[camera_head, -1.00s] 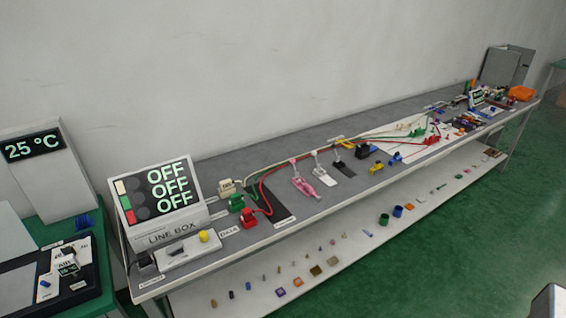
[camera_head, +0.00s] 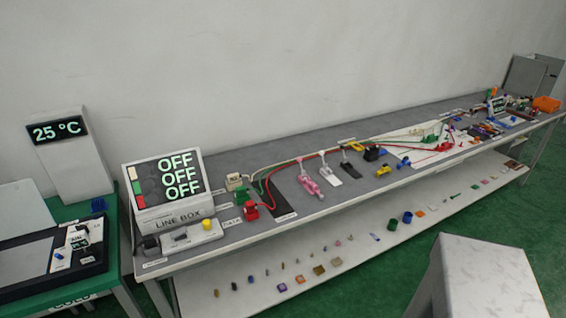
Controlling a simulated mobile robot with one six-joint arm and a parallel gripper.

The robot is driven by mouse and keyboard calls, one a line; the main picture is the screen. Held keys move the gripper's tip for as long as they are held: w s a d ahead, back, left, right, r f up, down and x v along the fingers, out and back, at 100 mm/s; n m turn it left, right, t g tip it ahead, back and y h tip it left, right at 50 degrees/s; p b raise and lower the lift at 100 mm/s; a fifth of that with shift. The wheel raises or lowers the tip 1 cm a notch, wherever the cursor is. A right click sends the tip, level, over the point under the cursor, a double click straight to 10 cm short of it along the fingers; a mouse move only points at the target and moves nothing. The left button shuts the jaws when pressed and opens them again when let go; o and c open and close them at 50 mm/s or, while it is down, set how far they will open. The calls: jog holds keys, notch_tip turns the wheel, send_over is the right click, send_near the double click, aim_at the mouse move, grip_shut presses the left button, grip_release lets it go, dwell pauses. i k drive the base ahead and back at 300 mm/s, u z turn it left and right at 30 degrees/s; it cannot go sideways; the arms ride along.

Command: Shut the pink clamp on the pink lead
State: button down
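The pink clamp (camera_head: 310,185) stands on the grey bench top, right of the dark strip, in the left-middle of the head view. A pink part rises at its back and a pink arm reaches toward the front edge. It is too small to tell whether it is open or shut. I cannot make out a separate pink lead. My gripper is not in view.
A white clamp (camera_head: 329,167) and a black clamp (camera_head: 350,165) stand right of the pink one. The line box (camera_head: 166,190) reads OFF on three lines. A lower shelf (camera_head: 300,300) holds several small parts. Green floor (camera_head: 385,290) lies in front.

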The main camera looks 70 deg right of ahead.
aim_at(300, 158)
jog(key=u, duration=0.25)
jog(key=k, duration=0.25)
jog(key=u, duration=1.3)
jog(key=k, duration=1.65)
jog(key=z, duration=1.45)
